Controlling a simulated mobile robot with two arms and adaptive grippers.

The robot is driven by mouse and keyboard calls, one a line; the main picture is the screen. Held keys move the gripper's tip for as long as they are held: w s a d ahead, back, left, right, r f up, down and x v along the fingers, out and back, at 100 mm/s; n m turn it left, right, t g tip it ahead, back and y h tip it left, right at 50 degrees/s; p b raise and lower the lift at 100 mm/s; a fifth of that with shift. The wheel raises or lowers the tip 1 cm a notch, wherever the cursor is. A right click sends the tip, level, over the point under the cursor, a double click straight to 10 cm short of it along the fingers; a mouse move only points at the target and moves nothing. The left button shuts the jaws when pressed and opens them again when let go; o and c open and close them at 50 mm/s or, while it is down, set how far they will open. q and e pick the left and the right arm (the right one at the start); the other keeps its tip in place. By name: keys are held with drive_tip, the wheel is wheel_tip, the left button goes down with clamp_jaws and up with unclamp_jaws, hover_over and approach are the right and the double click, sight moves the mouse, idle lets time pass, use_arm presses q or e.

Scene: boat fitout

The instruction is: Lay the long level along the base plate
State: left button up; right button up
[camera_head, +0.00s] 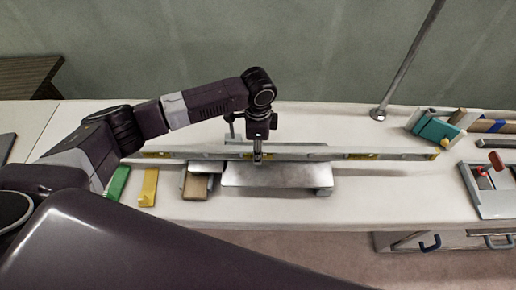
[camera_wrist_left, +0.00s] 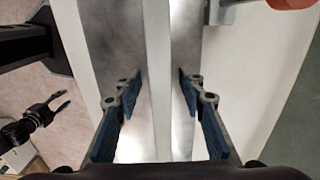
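The long level (camera_head: 345,153) is a slim pale bar with yellow vials, running left to right in the head view. It crosses above or along the rear part of the silver base plate (camera_head: 275,174). A shadow on the bench is set apart from its right half; contact with the plate is unclear. My left gripper (camera_head: 258,156) points down at the level's middle. In the left wrist view its fingers (camera_wrist_left: 157,88) stand apart, one each side of the level (camera_wrist_left: 157,45), with visible gaps. A small dark shape that looks like my right gripper (camera_wrist_left: 60,101) has spread prongs.
A green block (camera_head: 118,183), a yellow block (camera_head: 149,187) and a tan-topped block (camera_head: 197,187) lie left of the plate. A thin post (camera_head: 405,62) rises behind. A rack of coloured pieces (camera_head: 437,130) and a tray with a red-handled tool (camera_head: 490,180) are at right.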

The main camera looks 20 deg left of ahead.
use_arm(q)
drive_tip(key=shift+r, duration=0.35)
wheel_tip(320, 180, up, 11)
drive_tip(key=shift+r, duration=0.2)
